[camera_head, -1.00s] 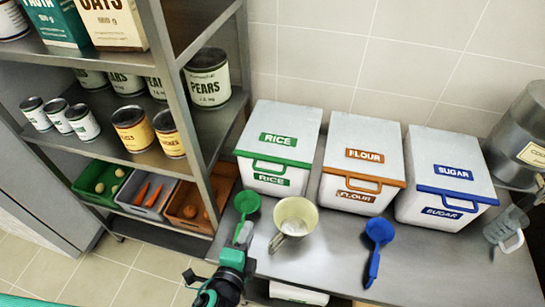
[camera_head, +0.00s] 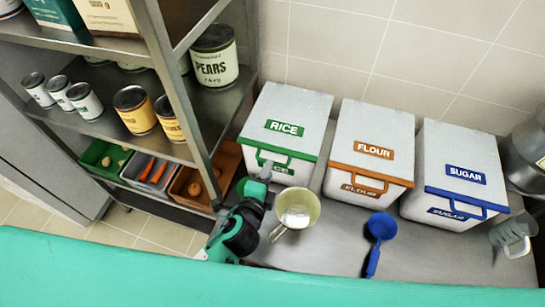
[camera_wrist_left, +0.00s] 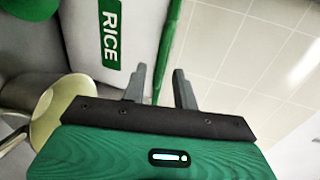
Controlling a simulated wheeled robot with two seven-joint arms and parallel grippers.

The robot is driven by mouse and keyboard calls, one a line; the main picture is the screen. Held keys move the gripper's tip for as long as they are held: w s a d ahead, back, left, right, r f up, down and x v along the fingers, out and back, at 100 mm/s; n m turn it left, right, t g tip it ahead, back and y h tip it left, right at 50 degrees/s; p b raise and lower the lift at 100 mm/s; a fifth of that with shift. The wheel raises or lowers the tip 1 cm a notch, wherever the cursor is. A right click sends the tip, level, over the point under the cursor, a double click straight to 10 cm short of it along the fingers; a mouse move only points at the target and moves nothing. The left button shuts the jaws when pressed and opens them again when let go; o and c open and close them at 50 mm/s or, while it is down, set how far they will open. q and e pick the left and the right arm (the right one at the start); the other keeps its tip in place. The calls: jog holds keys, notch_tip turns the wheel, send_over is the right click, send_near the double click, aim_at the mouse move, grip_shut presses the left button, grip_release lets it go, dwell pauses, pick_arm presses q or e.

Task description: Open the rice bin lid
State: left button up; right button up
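The rice bin (camera_head: 283,122) is white with a green front rim, a green handle (camera_head: 275,166) and a RICE label; its lid is down. In the head view my left gripper (camera_head: 266,172) is at the front of this bin, by the left part of the handle, and partly hides it. In the left wrist view the two fingers (camera_wrist_left: 160,84) are apart, with the bin's green rim (camera_wrist_left: 168,50) showing beyond the gap. I cannot tell whether they touch the handle. The RICE label (camera_wrist_left: 110,32) also shows there. My right gripper is not in view.
A flour bin (camera_head: 371,125) and a sugar bin (camera_head: 461,150) stand to the right. A blue scoop (camera_head: 379,230) lies further right. A shelf post (camera_head: 187,110) is left.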

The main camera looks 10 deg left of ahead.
pick_arm(q)
jog(key=p+x, duration=0.1)
jog(key=x, duration=0.4)
grip_shut()
